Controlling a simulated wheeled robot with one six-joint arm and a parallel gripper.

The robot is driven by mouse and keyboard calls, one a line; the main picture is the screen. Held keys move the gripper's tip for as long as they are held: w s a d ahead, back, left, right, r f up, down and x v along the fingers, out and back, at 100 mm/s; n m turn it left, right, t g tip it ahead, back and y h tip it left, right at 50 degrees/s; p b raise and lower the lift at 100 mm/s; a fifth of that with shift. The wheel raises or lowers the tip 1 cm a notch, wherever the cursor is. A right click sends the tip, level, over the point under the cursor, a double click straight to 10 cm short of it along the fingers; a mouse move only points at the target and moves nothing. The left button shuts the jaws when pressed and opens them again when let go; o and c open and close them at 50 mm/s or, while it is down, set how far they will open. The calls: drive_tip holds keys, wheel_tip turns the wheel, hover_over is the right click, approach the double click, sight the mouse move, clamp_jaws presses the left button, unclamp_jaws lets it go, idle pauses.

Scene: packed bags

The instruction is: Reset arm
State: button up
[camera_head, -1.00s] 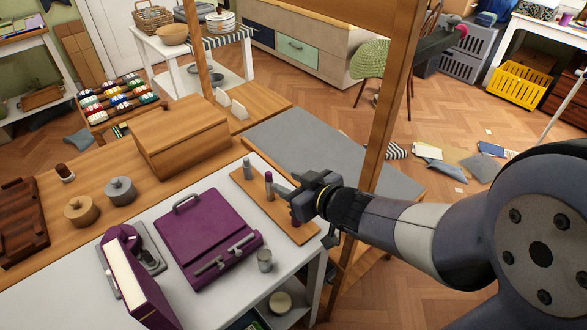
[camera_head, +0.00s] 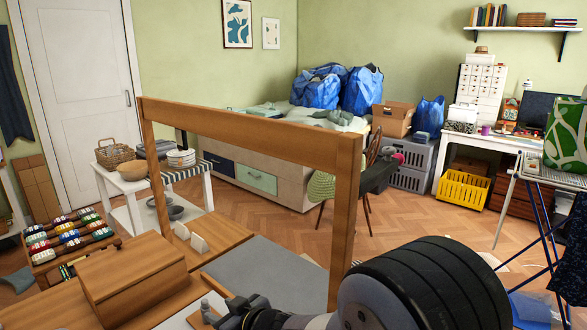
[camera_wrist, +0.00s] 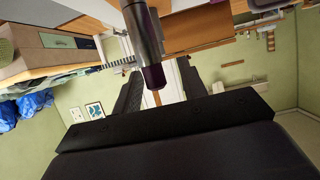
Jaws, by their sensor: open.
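My gripper (camera_head: 238,312) is at the bottom edge of the head view, partly cut off. In the wrist view its two dark fingers (camera_wrist: 159,88) stand apart. A grey cylinder with a dark purple end (camera_wrist: 146,42) shows near the fingers there; I cannot tell whether it touches either one. In the head view a small grey cylinder (camera_head: 207,308) stands beside my gripper, near the bottom edge.
A wooden frame (camera_head: 240,132) rises close by over the worktable. A wooden box (camera_head: 133,275) stands left of my gripper. A bed with blue bags (camera_head: 362,90), a yellow crate (camera_head: 462,190) and a white desk (camera_head: 490,142) lie farther back. Wood floor is open between.

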drive_tip(key=shift+f, duration=0.1)
idle(0.3)
drive_tip(key=shift+f+b, duration=0.4)
drive_tip(key=shift+b, duration=0.1)
drive_tip(key=r+p+v, duration=0.1)
drive_tip(key=p+v, duration=0.2)
drive_tip(key=v, duration=0.8)
drive_tip(key=b+x, duration=0.1)
drive_tip(key=x, duration=0.3)
drive_tip(key=b+x, duration=0.1)
drive_tip(key=x, duration=0.2)
drive_tip(key=f+b+x, duration=0.1)
drive_tip(key=x, duration=0.3)
drive_tip(key=shift+f, duration=0.1)
wheel_tip(320, 180, up, 6)
drive_tip(key=p, duration=0.4)
drive_tip(key=shift+d+p, duration=0.1)
drive_tip(key=shift+p, duration=0.2)
